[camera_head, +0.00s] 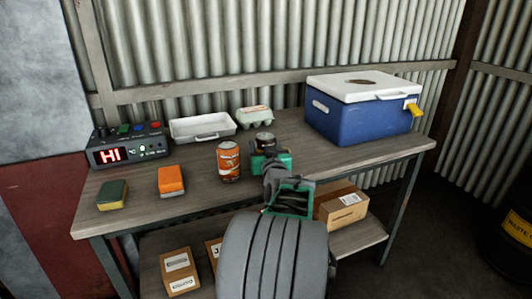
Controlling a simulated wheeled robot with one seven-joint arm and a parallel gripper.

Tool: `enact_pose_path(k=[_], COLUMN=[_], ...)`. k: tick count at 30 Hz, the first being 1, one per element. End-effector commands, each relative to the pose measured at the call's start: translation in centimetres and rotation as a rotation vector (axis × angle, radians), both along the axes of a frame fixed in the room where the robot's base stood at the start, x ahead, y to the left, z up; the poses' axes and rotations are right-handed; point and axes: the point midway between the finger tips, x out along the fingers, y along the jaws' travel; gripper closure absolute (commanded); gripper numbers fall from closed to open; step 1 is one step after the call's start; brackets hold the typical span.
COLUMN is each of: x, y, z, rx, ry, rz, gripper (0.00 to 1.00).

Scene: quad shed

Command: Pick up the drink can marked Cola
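An orange drink can (229,163) with white lettering stands upright near the front of the wooden bench; its lettering is too small to read surely. A second, dark-topped can (265,140) stands just to its right and is mostly hidden behind my gripper. My gripper (267,152), with green and dark parts, is at this second can, right of the orange can. The second can's label is hidden, so I cannot tell which can is marked Cola. I cannot tell whether the fingers are closed on it.
The bench (330,160) also bears a white tray (203,126), an egg carton (254,117), a blue cooler (360,115), an orange block (171,180), a green-and-yellow sponge (112,195) and a display box (128,146). Cardboard boxes (342,207) lie on the lower shelf.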

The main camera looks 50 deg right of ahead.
Motion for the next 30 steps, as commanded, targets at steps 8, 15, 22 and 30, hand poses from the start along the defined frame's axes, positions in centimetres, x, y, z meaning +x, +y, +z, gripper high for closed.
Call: enact_pose_path(k=[8, 15, 22, 30], x=[0.0, 0.0, 0.0, 0.0], y=[0.0, 0.0, 0.0, 0.0], z=[0.2, 0.7, 5.8, 10.1], rx=[-0.002, -0.003, -0.008, -0.004], ry=[-0.002, -0.002, -0.004, -0.003], rz=[0.0, 0.0, 0.001, 0.0], gripper=[1.0, 1.0, 1.0, 1.0])
